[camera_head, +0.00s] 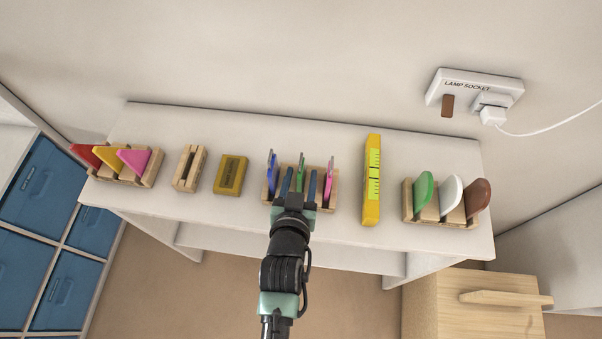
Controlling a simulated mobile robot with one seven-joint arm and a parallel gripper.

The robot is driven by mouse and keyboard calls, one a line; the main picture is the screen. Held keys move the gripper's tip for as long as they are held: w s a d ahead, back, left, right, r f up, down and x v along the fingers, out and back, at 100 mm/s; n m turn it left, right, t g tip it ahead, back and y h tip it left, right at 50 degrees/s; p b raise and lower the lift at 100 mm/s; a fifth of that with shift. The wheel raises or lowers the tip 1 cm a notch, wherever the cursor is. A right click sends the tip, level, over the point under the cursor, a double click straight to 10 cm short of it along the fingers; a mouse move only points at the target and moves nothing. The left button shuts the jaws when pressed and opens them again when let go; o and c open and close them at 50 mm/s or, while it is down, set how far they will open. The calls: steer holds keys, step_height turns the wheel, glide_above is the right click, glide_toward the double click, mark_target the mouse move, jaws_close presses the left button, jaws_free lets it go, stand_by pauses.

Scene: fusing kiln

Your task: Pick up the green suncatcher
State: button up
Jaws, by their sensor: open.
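My gripper (298,184) is open at the wooden rack (333,190) in the middle of the table. Its two fingers appear on either side of a thin green piece (300,168) standing upright in that rack. I cannot tell whether they touch it; the gripper hides its lower part. A blue piece (271,174) stands left of it and a pink piece (331,176) right of it. Another green piece (424,190), rounded and broader, stands in the right-hand rack (408,209), beside a white piece (451,195) and a brown piece (478,197).
The white table (345,235) also bears a yellow level (372,180), a yellow-brown block (230,175), an empty wooden rack (189,168) and a rack (128,178) with red, yellow and pink pieces. A wall socket (475,90) with a plug is behind. Blue drawers (45,185) stand left.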

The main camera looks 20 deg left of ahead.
mark_target(303, 167)
steer(key=shift+f+x, duration=0.2)
steer(key=shift+x, duration=1.05)
steer(key=shift+f+x, duration=0.15)
steer(key=shift+x, duration=1.05)
steer(key=shift+s, duration=0.15)
jaws_close()
